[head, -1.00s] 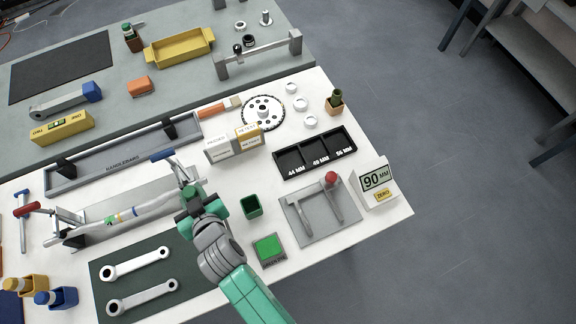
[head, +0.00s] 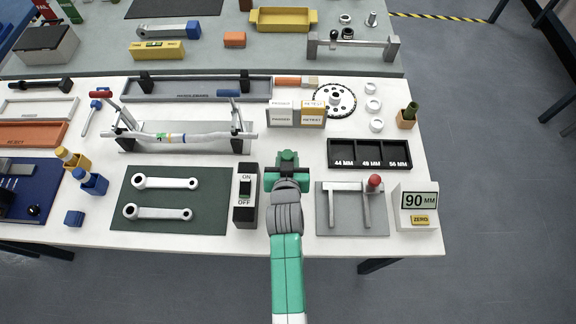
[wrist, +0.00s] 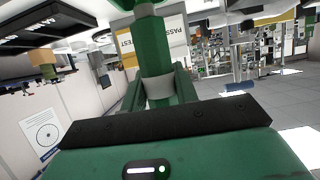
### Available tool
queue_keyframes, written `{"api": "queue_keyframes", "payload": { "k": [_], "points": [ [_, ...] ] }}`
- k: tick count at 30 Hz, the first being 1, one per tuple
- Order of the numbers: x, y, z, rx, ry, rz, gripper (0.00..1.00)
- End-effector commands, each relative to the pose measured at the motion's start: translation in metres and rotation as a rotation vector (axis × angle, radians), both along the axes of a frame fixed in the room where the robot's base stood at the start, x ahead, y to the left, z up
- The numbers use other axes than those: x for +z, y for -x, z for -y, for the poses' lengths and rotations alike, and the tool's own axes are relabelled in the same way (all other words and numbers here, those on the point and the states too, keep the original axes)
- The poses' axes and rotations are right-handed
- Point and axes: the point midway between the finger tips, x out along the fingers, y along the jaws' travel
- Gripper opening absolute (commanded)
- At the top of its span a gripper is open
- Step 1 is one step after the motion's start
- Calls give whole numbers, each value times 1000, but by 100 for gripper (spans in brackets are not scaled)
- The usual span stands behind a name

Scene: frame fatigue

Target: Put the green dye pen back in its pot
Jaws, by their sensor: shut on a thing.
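In the head view my gripper is above the white table, between the black ON/OFF switch and the grey gauge plate. I cannot make out the pen there.
The ON/OFF switch (head: 245,197) stands close left of my arm. The gauge plate (head: 352,222) with its red-knobbed caliper is close right. Behind are the test boxes (head: 296,116) and a black sorting tray (head: 369,154). A marked tube (head: 180,137) rests at the left.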

Motion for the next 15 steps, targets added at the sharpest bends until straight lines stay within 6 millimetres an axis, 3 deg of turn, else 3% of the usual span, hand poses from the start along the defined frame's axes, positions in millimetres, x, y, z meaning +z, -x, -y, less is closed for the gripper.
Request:
{"api": "queue_keyframes", "payload": {
  "k": [2,9,15],
  "points": [
    [-2,0,0,0,0,1,7],
    [-42,0,0,0,1,-1,7],
    [-46,0,0,0,0,1,7]
  ]
}}
